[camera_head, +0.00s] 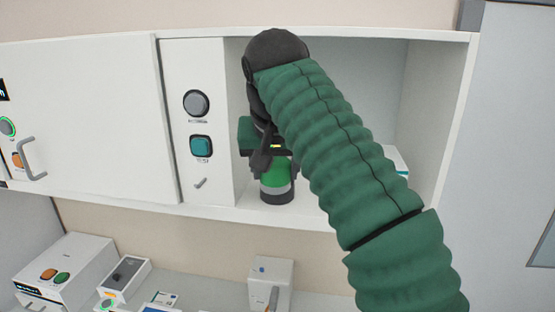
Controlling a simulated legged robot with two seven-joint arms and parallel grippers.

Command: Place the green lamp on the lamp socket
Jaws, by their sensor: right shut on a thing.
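The green lamp (276,185) is a short upright green cylinder with a grey band and a dark base, inside the open cabinet compartment near its left side. My right gripper (273,173) is above it, pointing down, with its fingers shut around the lamp's upper part. The lamp's top is hidden by the gripper and my green-sleeved arm. The lamp's dark bottom is at the compartment floor near the front edge. I cannot make out a separate lamp socket; whether the dark base is part of one is unclear. My left gripper is not in view.
The white cabinet (90,120) has a closed door with a handle at left. A panel beside the compartment carries a grey round knob (196,103) and a teal button (201,146). A white object (397,160) is partly hidden behind my arm. Boxes and devices (65,270) stand on the counter below.

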